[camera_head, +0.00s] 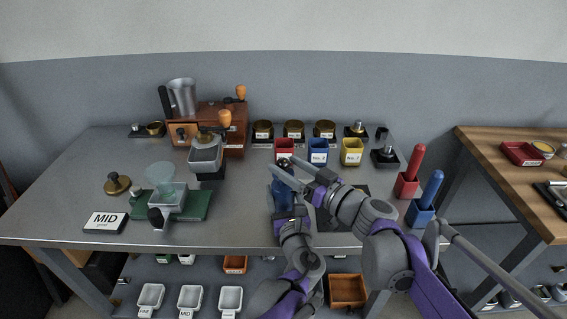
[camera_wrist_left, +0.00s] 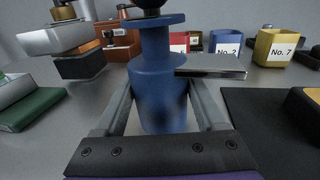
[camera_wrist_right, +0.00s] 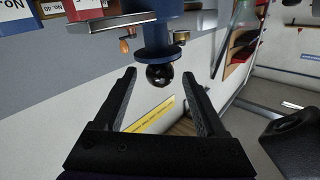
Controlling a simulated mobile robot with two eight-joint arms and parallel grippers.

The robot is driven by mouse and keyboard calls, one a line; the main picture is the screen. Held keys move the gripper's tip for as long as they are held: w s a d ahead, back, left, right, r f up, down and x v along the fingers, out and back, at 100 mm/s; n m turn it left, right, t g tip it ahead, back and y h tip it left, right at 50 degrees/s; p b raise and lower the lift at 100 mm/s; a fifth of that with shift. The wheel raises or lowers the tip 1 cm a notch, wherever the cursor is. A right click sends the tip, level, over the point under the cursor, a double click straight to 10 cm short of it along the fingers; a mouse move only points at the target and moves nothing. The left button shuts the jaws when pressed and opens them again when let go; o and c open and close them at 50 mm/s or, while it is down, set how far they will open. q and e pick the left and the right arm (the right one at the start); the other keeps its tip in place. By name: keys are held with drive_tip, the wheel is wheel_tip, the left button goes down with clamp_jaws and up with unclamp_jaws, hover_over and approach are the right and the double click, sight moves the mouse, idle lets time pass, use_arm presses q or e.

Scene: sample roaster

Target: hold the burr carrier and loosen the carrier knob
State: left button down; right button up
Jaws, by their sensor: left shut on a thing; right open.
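The blue burr carrier (camera_head: 281,189) stands upright near the table's front edge, partly hidden by my arms. In the left wrist view, its blue body (camera_wrist_left: 158,75) sits between the two fingers of my left gripper (camera_wrist_left: 160,100), which is shut on it. The round black carrier knob (camera_wrist_right: 160,75) tops the carrier, and its lower part shows at the top of the left wrist view (camera_wrist_left: 150,3). My right gripper (camera_wrist_right: 158,79) is open, with its fingertips on either side of the knob and a gap on both sides. In the head view, my right gripper (camera_head: 283,173) is at the carrier's top.
Red, blue (camera_head: 318,152) and yellow (camera_head: 351,152) bins stand behind the carrier. A dark mat (camera_head: 350,190) lies to its right. A hand grinder on a green base (camera_head: 197,206) and a scale-like machine (camera_head: 206,155) stand left. Bare tabletop (camera_head: 245,200) lies just left of the carrier.

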drive_tip(key=shift+x, duration=1.05)
clamp_jaws()
